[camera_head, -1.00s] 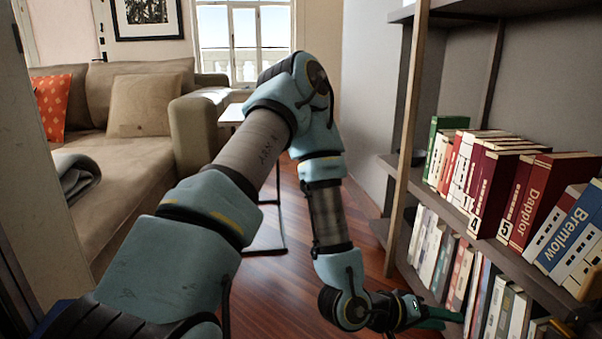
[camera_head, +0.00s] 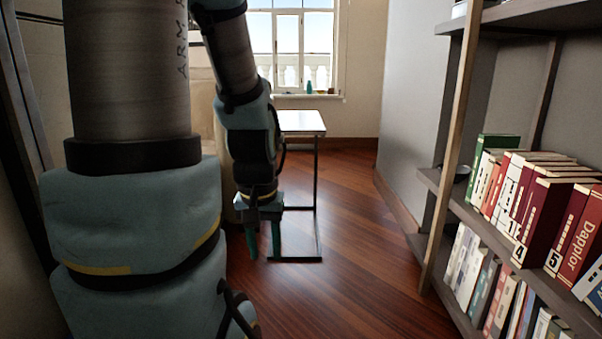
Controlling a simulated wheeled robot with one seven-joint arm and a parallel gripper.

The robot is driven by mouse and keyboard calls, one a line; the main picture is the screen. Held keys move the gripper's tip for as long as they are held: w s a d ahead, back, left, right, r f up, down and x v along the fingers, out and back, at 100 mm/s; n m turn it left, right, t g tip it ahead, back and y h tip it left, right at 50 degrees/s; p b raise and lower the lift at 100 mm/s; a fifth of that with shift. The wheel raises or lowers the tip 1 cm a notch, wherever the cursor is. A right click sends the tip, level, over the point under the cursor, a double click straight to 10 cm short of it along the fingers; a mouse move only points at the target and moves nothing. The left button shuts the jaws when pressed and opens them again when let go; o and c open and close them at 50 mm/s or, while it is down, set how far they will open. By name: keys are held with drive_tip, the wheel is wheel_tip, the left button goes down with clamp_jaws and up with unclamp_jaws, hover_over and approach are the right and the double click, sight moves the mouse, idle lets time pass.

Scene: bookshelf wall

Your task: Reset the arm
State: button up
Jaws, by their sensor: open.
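My arm rises at the left of the head view and bends over at the top, with its last links hanging down. My gripper (camera_head: 263,243) is at the arm's lower end, left of the picture's middle. Its two green fingers point down and stand apart, with nothing visible between them. It hangs in front of a small side table (camera_head: 301,122), clear of the bookshelf. The arm hides much of the left side of the room.
A bookshelf (camera_head: 462,130) with several books (camera_head: 545,205) fills the right side. A window (camera_head: 302,50) is at the back. The wood floor (camera_head: 360,270) between arm and shelf is clear. The sofa is mostly hidden behind my arm.

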wheel_tip(320, 180, up, 38)
drive_tip(key=p, duration=3.6)
drive_tip(key=shift+w+d+f, duration=0.15)
drive_tip(key=shift+f, duration=0.1)
